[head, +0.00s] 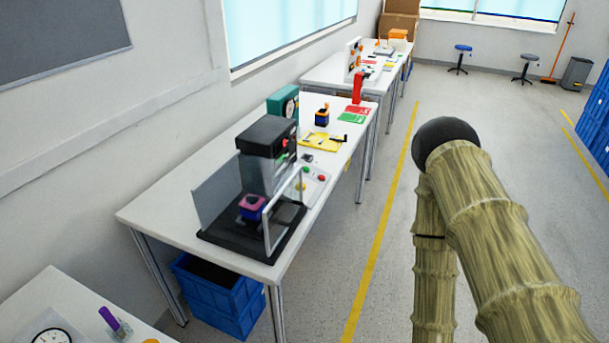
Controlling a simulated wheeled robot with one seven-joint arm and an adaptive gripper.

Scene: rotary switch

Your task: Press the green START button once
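A dark machine (266,137) stands on the near white workbench (160,213). It has a black head, a grey column and a black base. A small green spot (282,158) shows on the side of the head, with a red one near it. A pale control box (315,183) sits beside the machine behind a clear guard and carries a red button (321,178) and other small coloured buttons. Any START lettering is too small to read, so I cannot tell which green part bears it. My arm fills the lower right; my gripper is out of view.
A yellow tray (323,142) lies farther along the bench. Another table (60,300) is at lower left. The floor right of the bench is clear.

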